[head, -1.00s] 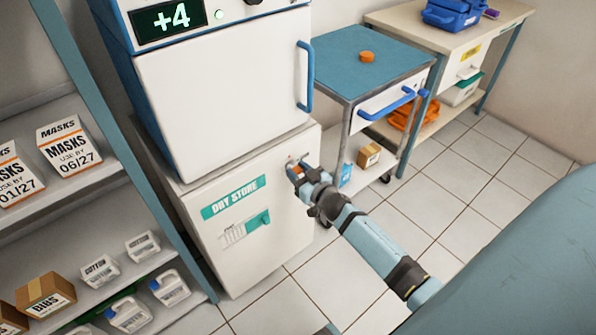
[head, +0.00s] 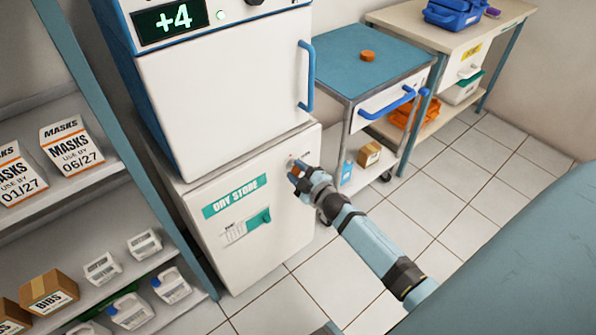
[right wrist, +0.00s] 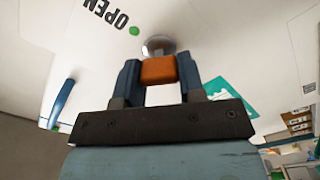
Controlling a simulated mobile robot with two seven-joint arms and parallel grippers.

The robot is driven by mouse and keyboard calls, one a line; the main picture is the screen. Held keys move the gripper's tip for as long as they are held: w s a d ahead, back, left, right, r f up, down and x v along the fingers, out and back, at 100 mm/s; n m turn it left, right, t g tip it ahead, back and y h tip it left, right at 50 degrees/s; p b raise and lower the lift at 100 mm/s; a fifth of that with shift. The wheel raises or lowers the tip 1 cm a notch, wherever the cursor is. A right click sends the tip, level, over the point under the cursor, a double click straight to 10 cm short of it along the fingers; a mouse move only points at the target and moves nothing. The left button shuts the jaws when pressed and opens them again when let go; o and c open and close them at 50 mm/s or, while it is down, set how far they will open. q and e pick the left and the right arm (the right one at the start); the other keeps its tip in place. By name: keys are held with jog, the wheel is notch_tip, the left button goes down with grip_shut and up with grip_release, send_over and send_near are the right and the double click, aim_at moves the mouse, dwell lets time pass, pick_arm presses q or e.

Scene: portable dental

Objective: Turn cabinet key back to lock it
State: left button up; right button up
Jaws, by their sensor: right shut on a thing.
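The white dry store cabinet (head: 282,229) stands under the fridge, its door looking shut. My right gripper (head: 296,172) is at the upper right of its front. In the right wrist view my right gripper (right wrist: 160,80) is shut on the orange key (right wrist: 158,70), a finger on each side of it. The key is at a round metal lock (right wrist: 157,44) on the white door. A green dot (right wrist: 134,31) and the word OPEN show beside the lock. In the head view the gripper hides most of the key. My left gripper is not in view.
The fridge (head: 225,80) with a blue handle is above the cabinet. A blue-topped trolley (head: 345,65) with an orange item (head: 367,56) stands to the right. A shelf (head: 95,180) with boxes and bottles is at left. Tiled floor (head: 325,285) is clear in front.

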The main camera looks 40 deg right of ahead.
jog(key=n, duration=0.2)
jog(key=shift+f+n, duration=0.15)
jog(key=shift+n, duration=0.25)
jog(key=n+b, duration=0.1)
jog(key=n, duration=0.2)
jog(key=shift+n, duration=0.5)
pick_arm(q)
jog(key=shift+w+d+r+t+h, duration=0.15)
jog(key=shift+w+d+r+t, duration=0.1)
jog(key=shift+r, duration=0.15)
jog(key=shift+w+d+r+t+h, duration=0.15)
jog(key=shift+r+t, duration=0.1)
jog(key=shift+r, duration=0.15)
pick_arm(e)
jog(key=shift+n, duration=0.4)
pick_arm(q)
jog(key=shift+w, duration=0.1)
pick_arm(e)
jog(key=o, duration=0.9)
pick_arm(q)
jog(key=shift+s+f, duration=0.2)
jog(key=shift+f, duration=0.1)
pick_arm(e)
jog(key=shift+o, duration=0.2)
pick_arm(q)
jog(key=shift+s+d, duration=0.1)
pick_arm(e)
jog(key=shift+s, duration=0.1)
